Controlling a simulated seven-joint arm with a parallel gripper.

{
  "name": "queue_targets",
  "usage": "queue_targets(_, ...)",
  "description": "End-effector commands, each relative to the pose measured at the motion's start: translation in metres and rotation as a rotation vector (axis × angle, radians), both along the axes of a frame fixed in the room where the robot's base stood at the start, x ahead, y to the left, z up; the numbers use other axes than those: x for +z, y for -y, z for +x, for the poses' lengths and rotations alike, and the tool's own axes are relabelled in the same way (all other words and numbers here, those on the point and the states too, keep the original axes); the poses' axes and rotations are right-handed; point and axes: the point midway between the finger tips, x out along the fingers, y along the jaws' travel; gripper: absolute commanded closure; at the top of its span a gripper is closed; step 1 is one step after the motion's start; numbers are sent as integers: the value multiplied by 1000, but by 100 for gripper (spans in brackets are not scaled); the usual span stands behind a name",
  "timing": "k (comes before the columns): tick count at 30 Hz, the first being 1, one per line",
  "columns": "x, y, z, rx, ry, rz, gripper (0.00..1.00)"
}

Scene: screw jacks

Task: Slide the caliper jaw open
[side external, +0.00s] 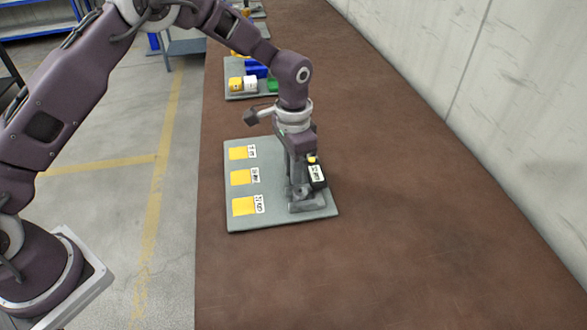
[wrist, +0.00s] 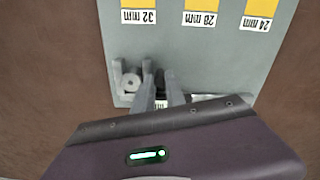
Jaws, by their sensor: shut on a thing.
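The grey caliper (side external: 308,205) lies along the right side of a grey-green board (side external: 240,222). In the wrist view a grey jaw with a round grey piece (wrist: 131,82) shows left of my fingers. A dark block with a white label (side external: 317,174) and a yellow top stands at the caliper's far side. My gripper (side external: 297,192) points straight down at the caliper, its fingers shut on the sliding jaw, most of which they hide. In the wrist view my gripper (wrist: 160,75) shows two grey fingers with a narrow gap and part of a label between them.
Three yellow squares (side external: 241,178) with millimetre labels line the board's left side; the wrist view reads 32, 28 and 24 mm. Another board (side external: 233,94) with yellow, white, blue and green pieces lies farther back. The brown bench (side external: 420,240) is clear to the right and in front.

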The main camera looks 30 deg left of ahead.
Motion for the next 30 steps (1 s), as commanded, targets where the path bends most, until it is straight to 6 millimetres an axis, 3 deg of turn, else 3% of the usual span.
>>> queue_targets(17, 1, 0, 1, 0, 1, 0, 100)
queue_targets(24, 1, -16, 17, 2, 2, 0, 100)
queue_targets(30, 1, -16, 17, 0, 2, 0, 100)
